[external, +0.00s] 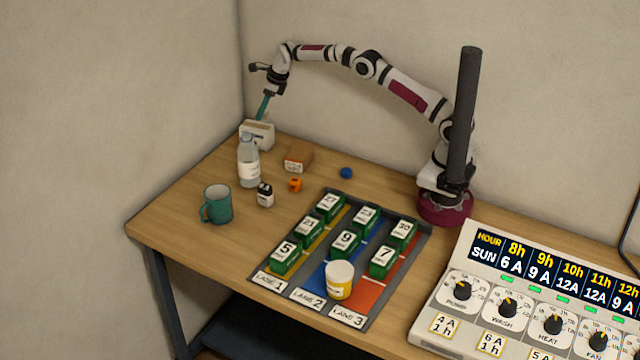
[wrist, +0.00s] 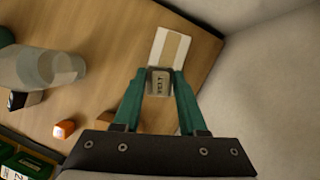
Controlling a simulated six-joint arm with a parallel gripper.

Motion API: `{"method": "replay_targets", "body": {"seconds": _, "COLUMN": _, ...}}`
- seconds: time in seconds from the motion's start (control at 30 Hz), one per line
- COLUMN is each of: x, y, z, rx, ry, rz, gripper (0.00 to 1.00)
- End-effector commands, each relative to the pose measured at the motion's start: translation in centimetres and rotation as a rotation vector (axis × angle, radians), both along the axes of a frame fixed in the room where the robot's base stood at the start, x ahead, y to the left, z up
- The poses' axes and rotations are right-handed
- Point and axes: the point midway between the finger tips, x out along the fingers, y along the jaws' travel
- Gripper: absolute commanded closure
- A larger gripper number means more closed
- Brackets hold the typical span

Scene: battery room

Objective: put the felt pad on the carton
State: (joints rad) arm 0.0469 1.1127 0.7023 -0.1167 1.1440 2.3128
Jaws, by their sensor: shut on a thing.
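My gripper (external: 261,114) has green fingers and points down at the far left of the table. In the wrist view my gripper (wrist: 160,73) is shut on a small grey felt pad (wrist: 159,84) with lettering on it. A white box (external: 257,136) with a tan strip on top stands just below the fingers; it also shows beyond the fingertips in the wrist view (wrist: 170,47). A small brown box (external: 298,157) with a white label lies nearer the arm's base. I cannot tell from the labels which box is the carton. The pad is hardly visible in the external view.
A clear bottle (external: 248,163) stands close in front of the white box. A teal mug (external: 218,204), a small black-and-white item (external: 265,194), an orange item (external: 295,184) and a blue ball (external: 346,173) are nearby. A lane tray (external: 408,262) holds several green blocks and a yellow-white tub (external: 339,281).

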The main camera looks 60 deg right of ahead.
Motion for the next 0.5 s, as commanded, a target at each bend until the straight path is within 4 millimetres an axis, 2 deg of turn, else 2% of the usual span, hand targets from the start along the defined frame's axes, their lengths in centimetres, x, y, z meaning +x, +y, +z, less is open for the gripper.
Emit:
{"method": "replay_targets", "body": {"seconds": 0.1, "x": -0.1, "y": 0.0, "z": -2.7, "rx": 0.001, "ry": 0.005, "rz": 0.000, "gripper": 1.00}}
{"method": "replay_targets", "body": {"seconds": 0.2, "x": -0.1, "y": 0.1, "z": -3.8, "rx": 0.001, "ry": 0.003, "rz": 0.000, "gripper": 1.00}}
{"method": "replay_targets", "body": {"seconds": 0.5, "x": -0.1, "y": 0.1, "z": -4.0, "rx": 0.000, "ry": 0.002, "rz": 0.001, "gripper": 1.00}}
